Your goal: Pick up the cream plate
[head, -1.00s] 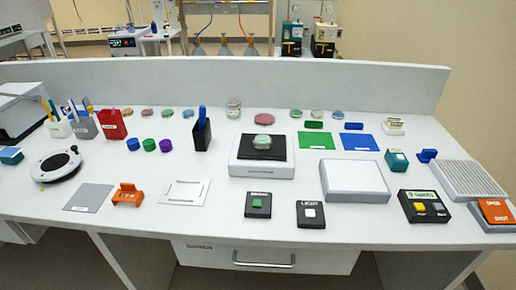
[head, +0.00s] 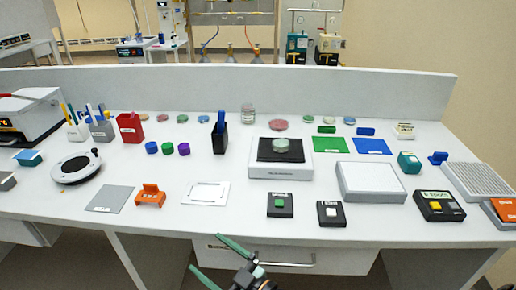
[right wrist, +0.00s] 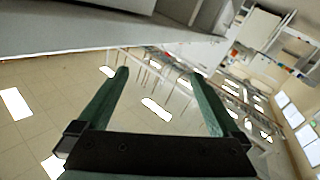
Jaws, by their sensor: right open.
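Several small round lidded plates stand along the back of the bench in the head view. They are too small for me to tell surely which one is cream. A pale orange-tan plate (head: 144,118) is at the back left. A pale greenish plate (head: 285,145) sits on the black top of a white device. My right gripper (head: 206,252) is open and empty, in front of the bench's front edge and far from the plates. In the right wrist view its green fingers (right wrist: 160,73) are spread with nothing between them. My left gripper is not in view.
The white device (head: 266,171) stands mid-bench. A black holder (head: 220,140) stands upright behind. A drawer (head: 262,256) is below the bench.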

